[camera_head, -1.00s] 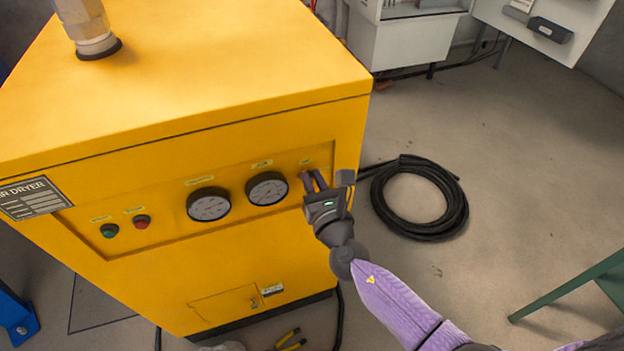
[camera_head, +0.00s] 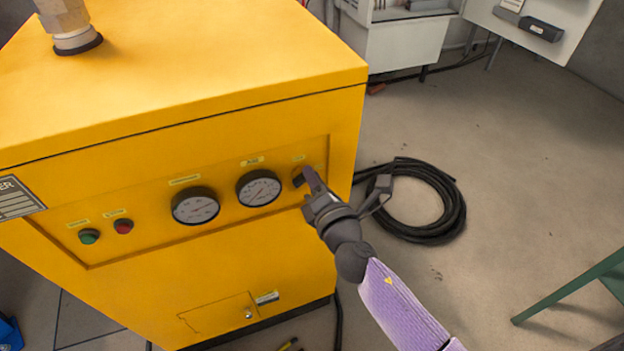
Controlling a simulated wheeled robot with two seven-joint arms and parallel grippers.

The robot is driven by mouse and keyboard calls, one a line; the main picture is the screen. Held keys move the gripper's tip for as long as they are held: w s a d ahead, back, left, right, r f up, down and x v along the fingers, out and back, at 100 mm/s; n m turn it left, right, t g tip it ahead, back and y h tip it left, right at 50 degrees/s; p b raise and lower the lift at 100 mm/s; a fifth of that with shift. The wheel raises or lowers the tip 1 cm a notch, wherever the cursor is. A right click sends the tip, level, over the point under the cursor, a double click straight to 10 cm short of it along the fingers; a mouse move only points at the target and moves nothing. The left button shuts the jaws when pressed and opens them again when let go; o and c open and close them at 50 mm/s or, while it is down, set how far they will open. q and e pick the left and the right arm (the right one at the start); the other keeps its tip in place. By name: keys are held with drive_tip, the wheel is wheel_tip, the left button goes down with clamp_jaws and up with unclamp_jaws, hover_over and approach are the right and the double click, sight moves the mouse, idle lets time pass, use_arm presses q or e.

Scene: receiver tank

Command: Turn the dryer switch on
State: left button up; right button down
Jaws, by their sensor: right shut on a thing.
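The yellow air dryer (camera_head: 190,95) stands at the left, with a recessed front panel. The dryer switch (camera_head: 297,178) is a small dark knob at the panel's right end, right of the two gauges and under a small label. My right gripper (camera_head: 307,181) is at the switch with its fingers shut on it. The fingers and wrist hide most of the switch, so its exact angle cannot be made out. My left gripper is not in view.
Two round gauges (camera_head: 258,188) sit left of the switch. A green button (camera_head: 89,237) and a red button (camera_head: 123,226) are further left. A coiled black hose (camera_head: 452,210) lies on the floor at right. A green metal stand (camera_head: 580,287) is at the lower right.

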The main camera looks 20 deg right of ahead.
drive_tip(key=shift+d+f+m+b, duration=0.1)
drive_tip(key=shift+f+m+b, duration=0.1)
drive_tip(key=shift+m, duration=0.85)
drive_tip(key=shift+f+m+b, duration=0.1)
drive_tip(key=shift+f+m, duration=0.1)
drive_tip(key=shift+m, duration=0.9)
drive_tip(key=shift+d+f+m+b, duration=0.1)
drive_tip(key=shift+f+m+b, duration=0.1)
drive_tip(key=shift+m, duration=0.85)
drive_tip(key=c, duration=0.6)
unclamp_jaws()
drive_tip(key=shift+c, duration=0.2)
drive_tip(key=shift+s, duration=0.1)
drive_tip(key=s, duration=0.9)
drive_tip(key=shift+s+p, duration=0.4)
